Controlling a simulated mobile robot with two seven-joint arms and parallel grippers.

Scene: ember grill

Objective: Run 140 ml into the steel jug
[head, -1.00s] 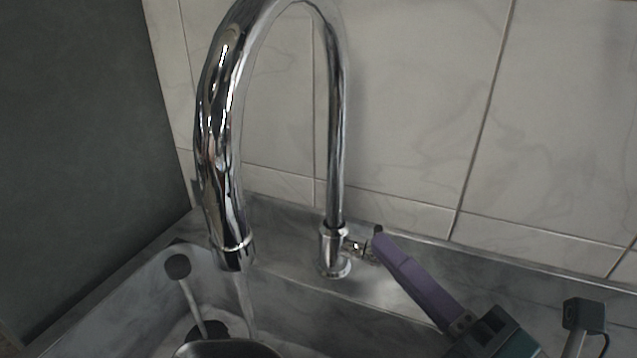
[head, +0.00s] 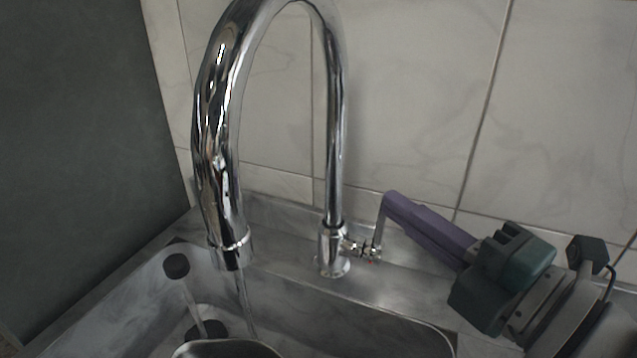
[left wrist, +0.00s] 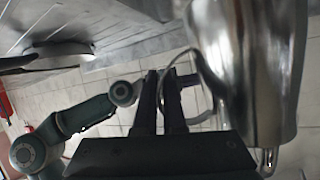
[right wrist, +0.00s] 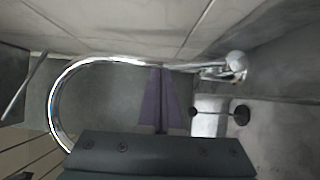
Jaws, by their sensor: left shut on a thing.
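The chrome tap (head: 222,150) arches over the sink, and a thin stream of water (head: 245,305) runs from its spout down to the steel jug (head: 225,349). Only the jug's rim shows at the bottom of the head view; its water level is hidden. In the left wrist view the jug (left wrist: 255,70) is large at right, and my left gripper (left wrist: 157,75) is shut on its handle (left wrist: 195,88). My right gripper (head: 390,204), with purple fingers, is shut with its tip at the upper end of the tap lever (head: 378,238), which points up. Whether they touch is unclear.
The sink basin (head: 350,328) lies below the tap, with a dark round stopper-like piece (head: 176,266) on a thin rod at its left. A tiled wall (head: 420,100) stands close behind. A dark panel (head: 80,150) closes the left side.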

